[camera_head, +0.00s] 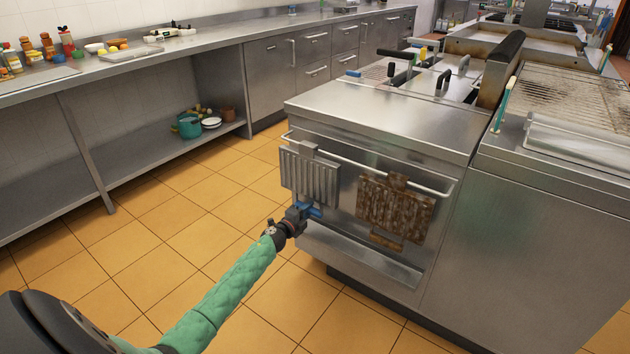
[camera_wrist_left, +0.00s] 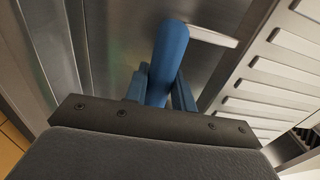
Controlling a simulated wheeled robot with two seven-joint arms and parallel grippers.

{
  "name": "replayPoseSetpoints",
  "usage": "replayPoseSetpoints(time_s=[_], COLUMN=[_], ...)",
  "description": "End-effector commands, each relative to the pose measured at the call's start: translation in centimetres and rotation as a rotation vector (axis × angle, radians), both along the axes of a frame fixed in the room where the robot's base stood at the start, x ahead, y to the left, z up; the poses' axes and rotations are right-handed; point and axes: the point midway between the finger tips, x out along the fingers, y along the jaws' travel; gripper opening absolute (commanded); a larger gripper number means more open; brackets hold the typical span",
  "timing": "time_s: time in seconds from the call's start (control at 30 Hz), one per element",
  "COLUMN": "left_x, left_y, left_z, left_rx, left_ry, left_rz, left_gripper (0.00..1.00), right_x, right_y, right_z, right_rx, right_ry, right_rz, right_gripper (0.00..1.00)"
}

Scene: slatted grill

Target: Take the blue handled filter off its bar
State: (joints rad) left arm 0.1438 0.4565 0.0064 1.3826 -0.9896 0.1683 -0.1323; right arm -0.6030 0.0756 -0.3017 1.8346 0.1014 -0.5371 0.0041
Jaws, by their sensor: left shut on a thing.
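The grey slatted filter (camera_head: 310,175) hangs upright on the bar (camera_head: 350,160) at the front of the steel cooker, on the left. Its blue handle (camera_head: 315,211) shows at its lower edge. My left gripper (camera_head: 302,210) is at that handle and shut on it. In the left wrist view the blue handle (camera_wrist_left: 168,55) stands between the two blue fingers (camera_wrist_left: 160,92), with the filter's pale slats (camera_wrist_left: 270,75) at the right. The gripper partly hides the handle in the head view. My right gripper is not in view.
A rusty brown filter (camera_head: 395,212) hangs on the same bar, to the right. A steel ledge (camera_head: 360,258) juts out below both. The cooker top (camera_head: 390,117) is above. Open tiled floor (camera_head: 200,215) lies to the left, before a steel counter (camera_head: 130,65).

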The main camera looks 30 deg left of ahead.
Motion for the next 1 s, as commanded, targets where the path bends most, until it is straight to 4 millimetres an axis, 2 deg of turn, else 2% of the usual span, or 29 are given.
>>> replayPoseSetpoints(time_s=[1.0], left_x=[-6.2], left_y=[0.5], left_z=[0.2], left_rx=[0.000], left_ry=[-0.001], left_rz=[0.001], left_gripper=[0.00], right_x=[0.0], right_y=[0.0], right_z=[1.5], right_rx=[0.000], right_ry=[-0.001], right_rz=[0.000], right_gripper=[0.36])
